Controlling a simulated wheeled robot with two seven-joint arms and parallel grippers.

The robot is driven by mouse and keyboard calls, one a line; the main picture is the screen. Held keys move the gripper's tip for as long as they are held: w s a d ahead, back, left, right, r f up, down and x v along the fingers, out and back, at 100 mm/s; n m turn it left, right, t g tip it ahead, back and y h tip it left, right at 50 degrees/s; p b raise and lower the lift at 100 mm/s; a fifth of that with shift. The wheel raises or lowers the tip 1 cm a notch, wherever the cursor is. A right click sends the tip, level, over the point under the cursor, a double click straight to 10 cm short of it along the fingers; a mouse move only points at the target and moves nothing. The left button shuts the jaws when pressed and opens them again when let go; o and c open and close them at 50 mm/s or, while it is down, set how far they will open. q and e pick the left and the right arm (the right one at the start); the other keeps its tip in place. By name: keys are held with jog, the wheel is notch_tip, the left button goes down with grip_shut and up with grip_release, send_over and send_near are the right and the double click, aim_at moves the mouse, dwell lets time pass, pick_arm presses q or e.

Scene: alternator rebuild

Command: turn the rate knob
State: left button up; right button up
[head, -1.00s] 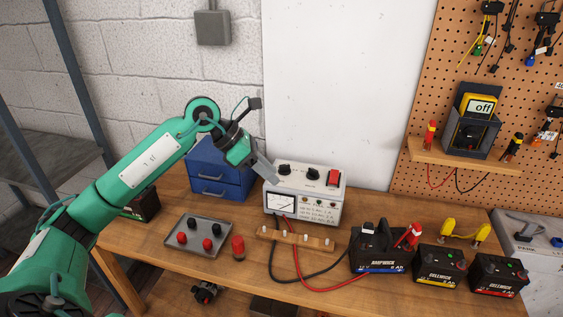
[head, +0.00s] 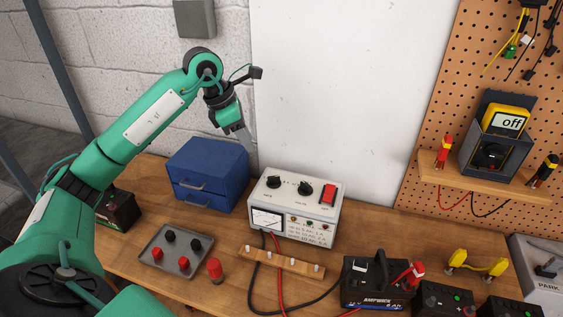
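The grey charger box (head: 320,212) stands on the bench in the head view, with a meter on its front. Two black knobs sit on its top: a left knob (head: 274,182) and a right knob (head: 305,189). Their labels are too small to read, so I cannot tell which is the rate knob. A red switch (head: 328,193) is to their right. My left gripper (head: 244,136) is in the air above and left of the box, fingers pointing down, apart from both knobs. The fingers overlap in this view, so their opening is unclear. My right gripper is not in view.
A blue drawer unit (head: 208,172) stands left of the box. A grey tray (head: 152,255) with red and black caps, a red cylinder (head: 215,270) and a wooden strip (head: 280,262) are in front. Batteries, including one (head: 375,290), stand at the front right.

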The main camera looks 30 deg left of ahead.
pick_arm(q)
jog(key=w, duration=0.1)
jog(key=p, duration=0.2)
send_near(272, 177)
jog(key=p+x, duration=0.1)
jog(key=x, duration=0.6)
jog(key=shift+w, duration=0.1)
jog(key=shift+w+d+f+p, duration=0.2)
jog(key=shift+f+p, duration=0.1)
jog(key=shift+f, duration=0.4)
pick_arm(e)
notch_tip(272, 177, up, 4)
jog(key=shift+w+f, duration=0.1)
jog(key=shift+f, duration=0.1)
pick_arm(q)
grip_shut()
